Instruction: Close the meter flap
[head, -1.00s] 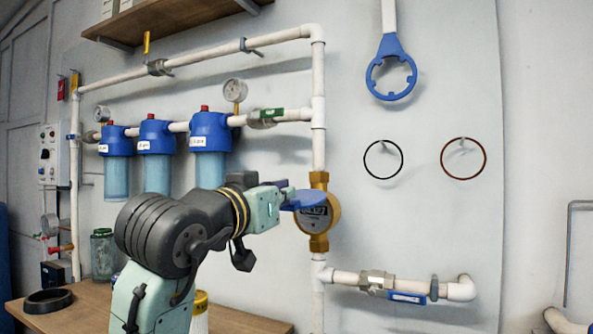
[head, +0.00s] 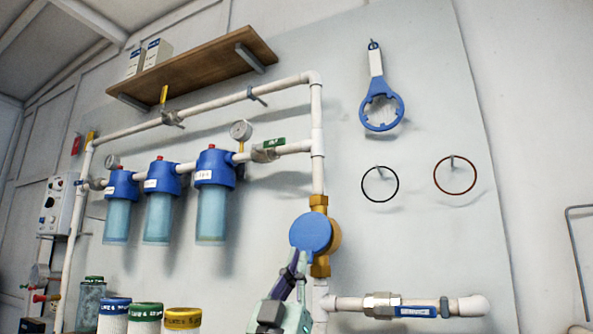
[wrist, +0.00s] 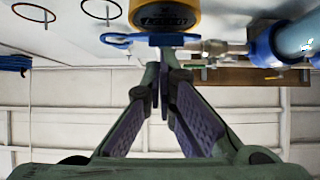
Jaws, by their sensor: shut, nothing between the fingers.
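The brass meter (head: 336,238) sits on the vertical white pipe. Its blue flap (head: 311,231) shows as a round disc in front of most of the meter in the head view. In the wrist view, the flap (wrist: 118,39) shows nearly edge-on, and the meter's marked face (wrist: 166,18) is visible, so the flap seems to stand away from the face. My gripper (head: 299,262) is shut and empty, coming from below with its fingertips at the flap's lower edge in the picture. In the wrist view the gripper tips (wrist: 166,62) point towards the flap; contact cannot be told.
Blue-capped filters (head: 215,200) hang left of the meter. A lower pipe with a blue-handled valve (head: 415,311) runs right. A blue wrench (head: 382,112) and two rings (head: 380,185) hang on the wall.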

